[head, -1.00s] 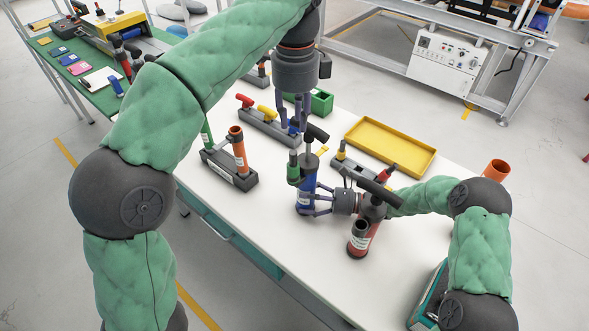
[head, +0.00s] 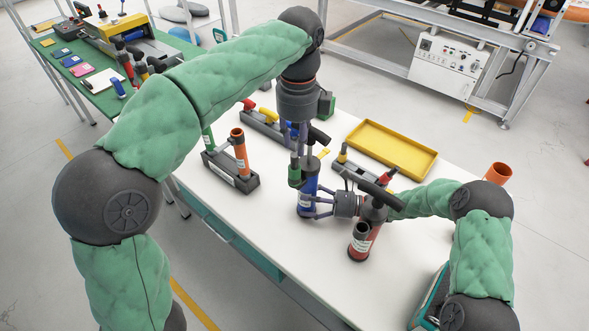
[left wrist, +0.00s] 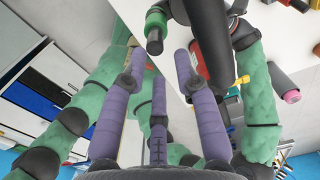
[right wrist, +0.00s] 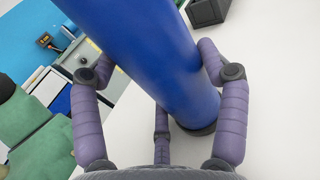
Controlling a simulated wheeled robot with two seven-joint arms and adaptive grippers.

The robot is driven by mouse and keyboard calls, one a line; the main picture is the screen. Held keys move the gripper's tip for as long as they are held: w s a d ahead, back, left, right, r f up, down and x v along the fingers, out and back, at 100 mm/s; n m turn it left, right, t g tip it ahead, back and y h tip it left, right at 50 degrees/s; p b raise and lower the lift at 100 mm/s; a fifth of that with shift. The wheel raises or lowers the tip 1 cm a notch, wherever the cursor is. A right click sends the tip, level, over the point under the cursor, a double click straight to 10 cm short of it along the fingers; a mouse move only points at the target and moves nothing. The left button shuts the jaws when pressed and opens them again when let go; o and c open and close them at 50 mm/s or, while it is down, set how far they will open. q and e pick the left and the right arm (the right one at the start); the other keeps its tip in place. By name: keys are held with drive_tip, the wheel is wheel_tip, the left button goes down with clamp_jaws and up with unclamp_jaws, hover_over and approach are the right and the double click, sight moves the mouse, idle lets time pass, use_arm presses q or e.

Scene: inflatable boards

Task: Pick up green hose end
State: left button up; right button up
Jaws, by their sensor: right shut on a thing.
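A blue pump (head: 308,192) stands upright on the white table, with a green hose end (head: 295,176) at its upper left side. In the left wrist view the green hose end (left wrist: 157,22) with its dark tip shows beyond my fingertips, beside the pump's black handle (left wrist: 213,40). My left gripper (head: 297,148) is just above the green end, pointing down; its fingers (left wrist: 160,62) are apart with nothing between them. My right gripper (head: 325,205) is shut around the blue pump's body (right wrist: 155,60) from the right. Another green piece (head: 207,138) stands in a dark holder.
A red pump (head: 362,240) with a black handle stands close to the right gripper. The dark holder (head: 232,180) also bears an orange tube (head: 239,150). A yellow tray (head: 390,146) and a rack (head: 262,125) with coloured handles lie farther back. The table's near left part is clear.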

sight(294, 155)
use_arm(q)
drive_tip(key=shift+a+f, duration=0.2)
drive_tip(key=shift+f, duration=1.15)
drive_tip(key=shift+a+f, duration=0.15)
drive_tip(key=shift+f, duration=1.2)
clamp_jaws()
